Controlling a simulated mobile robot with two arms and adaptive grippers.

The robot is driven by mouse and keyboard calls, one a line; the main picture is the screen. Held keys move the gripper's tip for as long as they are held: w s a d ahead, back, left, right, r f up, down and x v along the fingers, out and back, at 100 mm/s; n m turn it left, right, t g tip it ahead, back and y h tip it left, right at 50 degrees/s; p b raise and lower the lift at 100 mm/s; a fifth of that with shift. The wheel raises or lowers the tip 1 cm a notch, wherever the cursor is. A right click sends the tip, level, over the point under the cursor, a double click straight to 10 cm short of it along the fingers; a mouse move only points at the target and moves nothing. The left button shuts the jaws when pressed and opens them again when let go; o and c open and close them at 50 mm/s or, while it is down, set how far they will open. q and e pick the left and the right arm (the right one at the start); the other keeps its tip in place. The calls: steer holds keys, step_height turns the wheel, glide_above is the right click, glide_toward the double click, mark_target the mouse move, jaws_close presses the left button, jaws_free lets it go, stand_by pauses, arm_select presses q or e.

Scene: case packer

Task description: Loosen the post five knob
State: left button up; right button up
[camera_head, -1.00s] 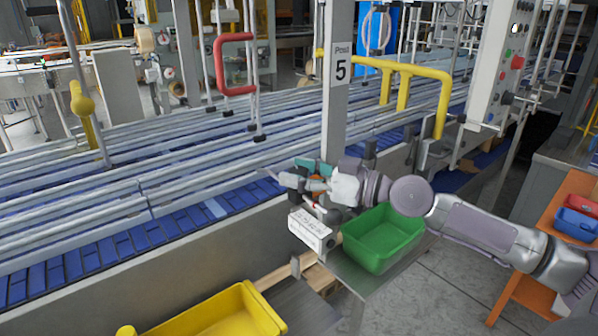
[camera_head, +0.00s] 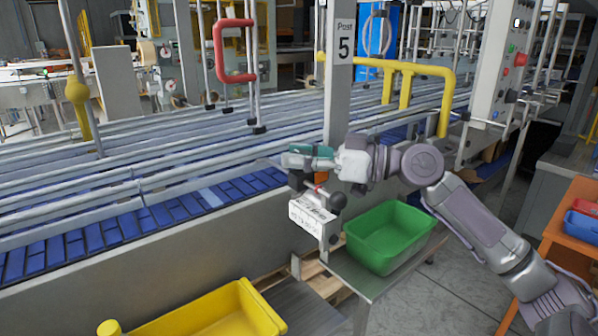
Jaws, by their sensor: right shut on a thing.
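The grey post marked "Post 5" (camera_head: 340,75) rises beside the conveyor. At its foot is a bracket with dark parts, a bit of orange and a white printed label (camera_head: 312,218). A round black knob (camera_head: 337,201) shows on the bracket, below my gripper. My right gripper (camera_head: 298,160), with a teal part along it, reaches in from the right just above the bracket. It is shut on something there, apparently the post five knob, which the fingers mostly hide. My left gripper is not in view.
A green bin (camera_head: 388,238) stands on a metal shelf right below my right arm. A yellow bin (camera_head: 215,312) is at the front. A yellow rail (camera_head: 445,100) and a red handle (camera_head: 219,50) stand over the conveyor (camera_head: 110,228). An orange table (camera_head: 567,235) is at the right.

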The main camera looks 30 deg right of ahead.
steer(key=shift+n+g+y, duration=0.3)
steer(key=shift+y, duration=0.1)
steer(key=o, duration=1.2)
steer(key=shift+c, duration=0.2)
